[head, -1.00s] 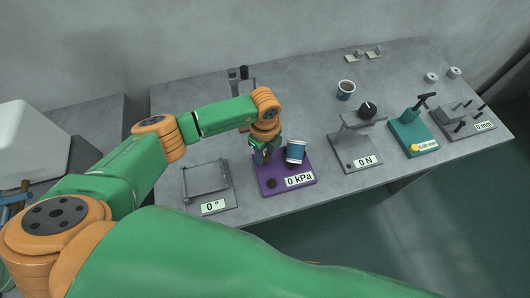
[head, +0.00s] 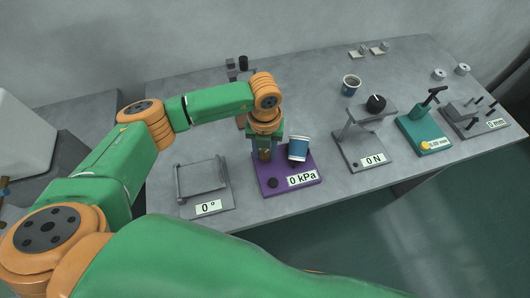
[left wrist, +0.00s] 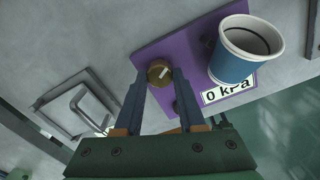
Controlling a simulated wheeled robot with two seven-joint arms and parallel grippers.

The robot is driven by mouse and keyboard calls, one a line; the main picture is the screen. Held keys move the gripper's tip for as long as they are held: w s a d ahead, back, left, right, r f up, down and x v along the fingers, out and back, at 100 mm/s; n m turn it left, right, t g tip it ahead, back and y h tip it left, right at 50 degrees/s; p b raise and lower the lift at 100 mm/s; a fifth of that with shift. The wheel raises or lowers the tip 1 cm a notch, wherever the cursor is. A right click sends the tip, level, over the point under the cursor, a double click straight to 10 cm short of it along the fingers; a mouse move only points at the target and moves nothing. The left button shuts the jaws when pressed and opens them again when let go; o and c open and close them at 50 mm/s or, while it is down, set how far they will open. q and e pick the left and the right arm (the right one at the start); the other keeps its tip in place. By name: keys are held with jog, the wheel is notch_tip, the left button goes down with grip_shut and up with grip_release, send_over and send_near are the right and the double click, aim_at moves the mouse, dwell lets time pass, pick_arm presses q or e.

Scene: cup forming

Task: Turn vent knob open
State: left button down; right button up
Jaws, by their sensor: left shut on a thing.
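The brass-coloured vent knob (left wrist: 159,72) with a pale line on its top sits on the purple plate (left wrist: 150,48) in the left wrist view. My left gripper (left wrist: 159,76) has a finger on each side of this knob and is shut on it. In the head view the left gripper (head: 265,157) points down over the purple plate (head: 309,188), and the knob is hidden there. A blue and white cup (head: 298,149) stands tilted on the plate, just right of the gripper. A label (head: 302,178) on the plate reads 0 kPa. My right gripper is not in view.
A frame station marked 0° (head: 207,208) is to the left. A stand marked 0 N (head: 366,148), a teal station (head: 424,133) and a grey 0 mm station (head: 474,119) are to the right. Another cup (head: 351,85) stands behind.

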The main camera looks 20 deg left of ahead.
aim_at(264, 154)
pick_arm(q)
jog(key=m+b, duration=0.2)
jog(key=m, duration=0.1)
jog(key=shift+f, duration=0.25)
jog(key=shift+r+m+b, duration=0.15)
jog(key=shift+m+b, duration=1)
jog(key=shift+m, duration=0.25)
jog(key=c, duration=0.5)
grip_release()
jog(key=shift+r, duration=0.1)
notch_tip(264, 154, up, 7)
jog(key=shift+r+b, duration=0.1)
jog(key=shift+b, duration=0.6)
jog(key=shift+a, duration=0.1)
